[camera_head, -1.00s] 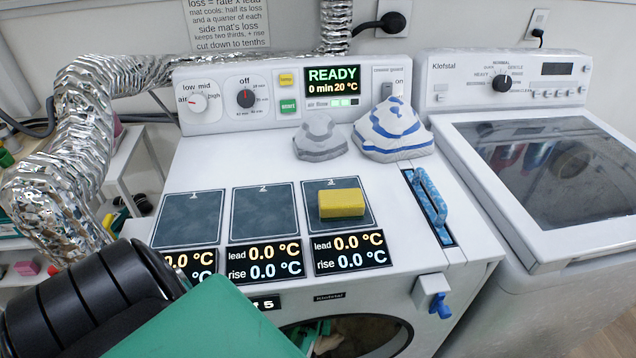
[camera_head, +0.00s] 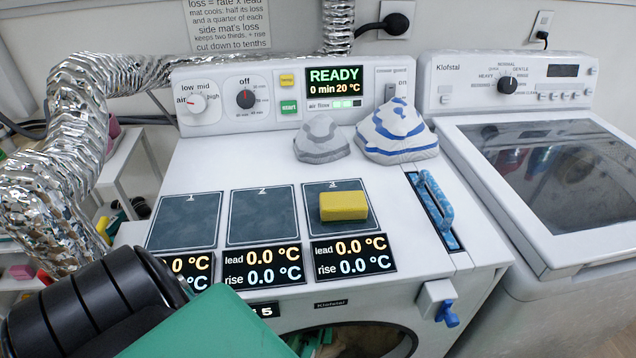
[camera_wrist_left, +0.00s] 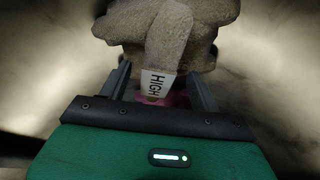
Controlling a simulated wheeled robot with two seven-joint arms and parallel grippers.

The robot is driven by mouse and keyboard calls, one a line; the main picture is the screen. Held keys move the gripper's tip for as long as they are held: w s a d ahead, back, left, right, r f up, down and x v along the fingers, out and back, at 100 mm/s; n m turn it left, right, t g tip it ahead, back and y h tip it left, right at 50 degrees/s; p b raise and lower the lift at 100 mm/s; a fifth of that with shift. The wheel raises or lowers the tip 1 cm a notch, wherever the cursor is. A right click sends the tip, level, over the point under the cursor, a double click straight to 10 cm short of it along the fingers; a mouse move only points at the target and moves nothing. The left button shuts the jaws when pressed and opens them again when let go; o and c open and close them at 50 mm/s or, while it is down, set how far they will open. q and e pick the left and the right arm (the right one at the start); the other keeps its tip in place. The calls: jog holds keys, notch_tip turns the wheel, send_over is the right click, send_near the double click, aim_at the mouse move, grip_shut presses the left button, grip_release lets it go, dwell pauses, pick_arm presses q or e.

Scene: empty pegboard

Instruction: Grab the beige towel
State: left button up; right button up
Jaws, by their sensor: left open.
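The beige towel (camera_wrist_left: 165,28) is a bunched, fuzzy heap at the top of the left wrist view, with a white tag (camera_wrist_left: 158,84) reading HIGH hanging from a fold. My left gripper (camera_wrist_left: 160,78) is open, one finger on each side of the tag and the towel's lower part. I cannot tell whether the fingers touch the cloth. In the head view my left arm's green part (camera_head: 215,325) is low at the left; its fingers are hidden. My right gripper is in no view.
Something pink (camera_wrist_left: 178,97) lies behind the tag, and a pale, blurred curved surface surrounds the towel. The dryer (camera_head: 400,270) has a round front opening (camera_head: 365,340), a yellow block (camera_head: 343,206) on pad 3 and two folded cloths at the back. A washer (camera_head: 560,255) stands right.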

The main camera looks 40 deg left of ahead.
pick_arm(q)
jog(key=shift+f, duration=0.2)
dwell(0.4)
grip_shut()
jog(key=shift+r, duration=0.15)
